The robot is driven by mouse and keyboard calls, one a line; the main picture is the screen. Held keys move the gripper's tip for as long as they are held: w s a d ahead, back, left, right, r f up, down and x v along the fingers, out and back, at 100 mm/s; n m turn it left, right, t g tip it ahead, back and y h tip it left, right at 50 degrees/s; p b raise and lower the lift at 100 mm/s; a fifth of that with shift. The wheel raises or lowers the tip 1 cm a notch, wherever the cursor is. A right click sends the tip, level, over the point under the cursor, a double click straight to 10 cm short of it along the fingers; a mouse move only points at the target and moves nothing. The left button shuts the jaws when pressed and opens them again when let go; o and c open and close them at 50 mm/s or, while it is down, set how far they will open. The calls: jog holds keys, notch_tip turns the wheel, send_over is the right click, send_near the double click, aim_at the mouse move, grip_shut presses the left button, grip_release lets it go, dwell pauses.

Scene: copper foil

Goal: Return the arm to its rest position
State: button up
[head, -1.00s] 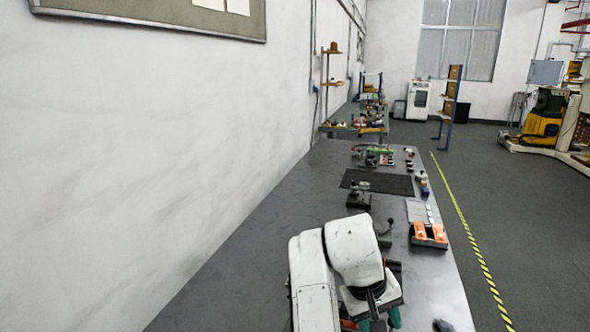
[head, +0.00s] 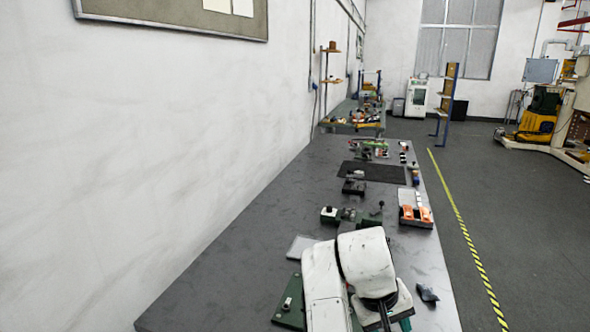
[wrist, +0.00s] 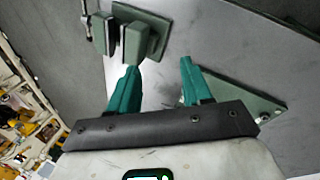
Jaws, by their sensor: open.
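My gripper (wrist: 158,92) shows in the wrist view with two teal fingers apart and nothing between them. In the head view my white arm is bent over the near end of the grey workbench (head: 250,232), and the gripper is mostly hidden under its wrist, with a bit of teal at the bottom edge. Beyond the fingertips in the wrist view is a green vise-like block (wrist: 146,35) on the bench. A green plate (wrist: 250,98) lies behind the right finger.
A dark mat (head: 371,172) and a tray with orange parts (head: 415,213) lie further along the bench. A green-based fixture (head: 290,304) sits left of my arm, and a small dark object (head: 427,292) lies right of it. The wall (head: 170,130) is on the left.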

jog(key=shift+m, duration=0.4)
jog(key=s+d+f, duration=0.4)
jog(key=d+f, duration=0.1)
jog(key=s+d+f, duration=0.2)
jog(key=shift+d+f, duration=0.15)
jog(key=shift+d, duration=0.2)
jog(key=s+d+f+y, duration=0.1)
jog(key=s+d+f, duration=0.3)
jog(key=s, duration=0.5)
jog(key=s+d+f+y, duration=0.1)
jog(key=s+f, duration=0.5)
jog(key=s, duration=0.3)
jog(key=s+a+f+m+y, duration=0.1)
jog(key=s+a, duration=0.2)
jog(key=s, duration=0.7)
jog(key=shift+s+a+y, duration=0.2)
jog(key=shift+s+y, duration=0.1)
jog(key=shift+y, duration=0.1)
